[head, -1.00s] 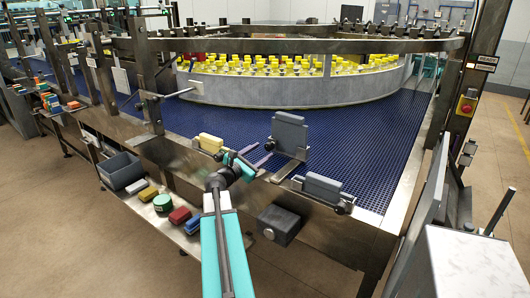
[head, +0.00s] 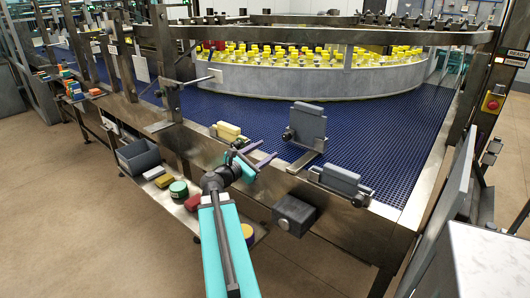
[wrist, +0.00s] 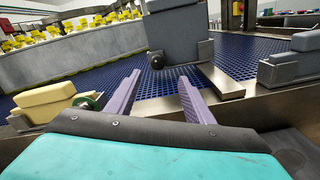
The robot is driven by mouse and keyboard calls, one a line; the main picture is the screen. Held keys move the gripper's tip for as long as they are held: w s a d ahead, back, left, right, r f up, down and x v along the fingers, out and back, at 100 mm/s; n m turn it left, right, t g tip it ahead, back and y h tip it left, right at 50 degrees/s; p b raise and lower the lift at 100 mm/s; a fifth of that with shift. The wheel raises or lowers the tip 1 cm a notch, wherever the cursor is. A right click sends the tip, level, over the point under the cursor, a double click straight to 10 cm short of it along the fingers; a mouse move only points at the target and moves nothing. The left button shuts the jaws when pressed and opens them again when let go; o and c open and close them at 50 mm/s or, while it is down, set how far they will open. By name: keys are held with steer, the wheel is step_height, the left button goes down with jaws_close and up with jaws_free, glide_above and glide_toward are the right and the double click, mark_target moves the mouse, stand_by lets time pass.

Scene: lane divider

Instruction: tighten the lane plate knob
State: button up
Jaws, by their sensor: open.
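The lane plate (head: 309,122) is a grey upright plate on a metal foot at the conveyor's near edge. Its small black round knob (head: 287,134) sits low on its left side. In the wrist view, the plate (wrist: 180,35) stands ahead, with the knob (wrist: 157,62) at its lower left. My gripper (head: 269,152) is open, its two purple fingers pointing toward the knob. In the wrist view, the knob appears between and just beyond the fingertips (wrist: 159,77), apart from them. Nothing is between the fingers.
A second grey block (head: 341,180) with its own black knob stands to the right on the metal rail. A yellow block (head: 228,131) stands to the left. A dark box (head: 294,214) juts from the front. A low shelf holds a grey bin (head: 139,157) and several coloured items.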

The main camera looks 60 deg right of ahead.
steer(key=w+a+f+n+t+y, duration=0.1)
steer(key=w+a+f+n+t, duration=0.4)
steer(key=w+a+f, duration=0.9)
steer(key=w+a+f+t+y, duration=0.1)
steer(key=w+a+f+y, duration=0.15)
steer(key=a+f, duration=0.5)
steer(key=w+a+f+y, duration=0.1)
steer(key=w+a+f, duration=0.3)
steer(key=f, duration=0.6)
steer(key=s+a+f+m+g+y, duration=0.1)
steer(key=s+a+f+m+y, duration=0.3)
steer(key=a+f, duration=0.6)
steer(key=s+a+f+n+g+y, duration=0.1)
steer(key=s+a+f+g+y, duration=0.1)
steer(key=s+a+f, duration=0.6)
steer(key=s+a+f+m+g+y, duration=0.1)
steer(key=s+a+f+m+y, duration=0.1)
steer(key=s+a+m, duration=0.2)
steer(key=s+a+f+m+g+y, duration=0.1)
steer(key=s+a+f+m+y, duration=0.1)
steer(key=a, duration=0.8)
steer(key=s+a+f+m+g+y, duration=0.2)
steer(key=s+a+f+m+y, duration=0.1)
steer(key=s+a+m, duration=0.3)
steer(key=shift+s+a+f+m, duration=0.2)
steer(key=shift+a+f+m, duration=0.25)
steer(key=shift+a, duration=0.4)
